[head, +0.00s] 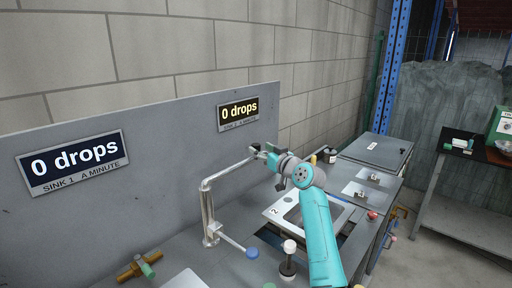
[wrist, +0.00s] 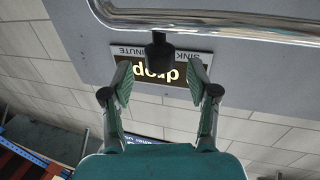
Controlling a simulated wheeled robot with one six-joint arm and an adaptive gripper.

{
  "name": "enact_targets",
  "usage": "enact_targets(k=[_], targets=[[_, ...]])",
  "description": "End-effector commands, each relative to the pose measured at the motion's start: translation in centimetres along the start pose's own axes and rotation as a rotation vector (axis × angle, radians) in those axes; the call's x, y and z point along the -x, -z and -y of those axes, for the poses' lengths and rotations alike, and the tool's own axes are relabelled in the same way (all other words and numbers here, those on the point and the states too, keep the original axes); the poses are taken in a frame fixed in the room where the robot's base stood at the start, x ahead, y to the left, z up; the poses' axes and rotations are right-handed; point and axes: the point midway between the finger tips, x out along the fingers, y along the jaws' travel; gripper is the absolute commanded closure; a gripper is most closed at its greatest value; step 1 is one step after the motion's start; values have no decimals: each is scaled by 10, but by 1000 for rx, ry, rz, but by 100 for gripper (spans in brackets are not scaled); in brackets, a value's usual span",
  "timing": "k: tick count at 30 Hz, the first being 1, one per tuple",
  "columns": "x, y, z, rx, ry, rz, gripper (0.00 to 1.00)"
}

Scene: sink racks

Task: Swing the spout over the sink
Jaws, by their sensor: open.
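The spout (head: 227,170) is a bent silver pipe. It rises from a post on the counter and reaches right along the back panel, its end beside my gripper. In the wrist view the pipe (wrist: 210,22) crosses the top, with a black tip (wrist: 159,52) hanging from it. My gripper (head: 262,150) is open. Its two fingers (wrist: 160,66) stand either side of the black tip, with gaps on both sides. The sink with the "2" plate (head: 276,211) lies right of the post, partly hidden by my arm.
A blue-ended lever (head: 252,253) sticks out from the post's foot. A white-topped knob (head: 289,247) stands near my arm. The grey back panel (head: 170,150) carries two signs reading "0 drops". More counters (head: 375,150) stand beyond the sink.

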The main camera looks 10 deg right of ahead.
Motion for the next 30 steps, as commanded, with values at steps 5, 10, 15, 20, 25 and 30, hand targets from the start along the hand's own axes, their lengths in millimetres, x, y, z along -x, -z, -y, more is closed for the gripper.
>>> enact_targets(k=[5,10,15,20,25,30], targets=[[-24,0,0,0,1,1,41],[-35,0,0,0,0,0,41],[-38,0,0,0,0,1,41],[-38,0,0,0,0,0,41],[-38,0,0,0,0,0,76],[-38,0,0,0,0,0,100]])
